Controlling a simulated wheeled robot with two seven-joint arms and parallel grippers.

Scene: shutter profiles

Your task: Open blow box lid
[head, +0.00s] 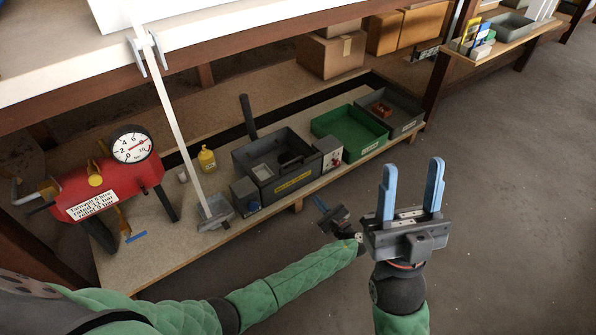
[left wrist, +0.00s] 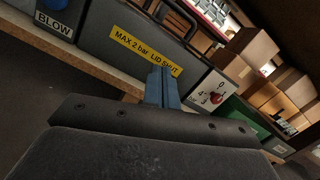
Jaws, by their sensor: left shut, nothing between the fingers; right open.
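The blow box (head: 309,178) is a dark grey box on the low wooden shelf, with a yellow label on its front. In the left wrist view its front (left wrist: 100,32) fills the upper middle, and the label reads "MAX 2 bar LID SHUT". A dark handle (left wrist: 178,14) shows on its top there; I cannot tell the lid's exact position. My left gripper (head: 320,203) is shut and empty, in front of the box. Its blue fingers (left wrist: 162,86) are together below the label; contact cannot be told. My right gripper (head: 411,190) is open and empty, farther right, over the floor.
A small BLOW unit (head: 245,197) stands left of the box, and a dial panel (head: 331,159) right of it. A green bin (head: 350,123), grey bin (head: 407,118), yellow bottle (head: 207,159) and red gauge tank (head: 110,185) share the shelf. Open floor lies right.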

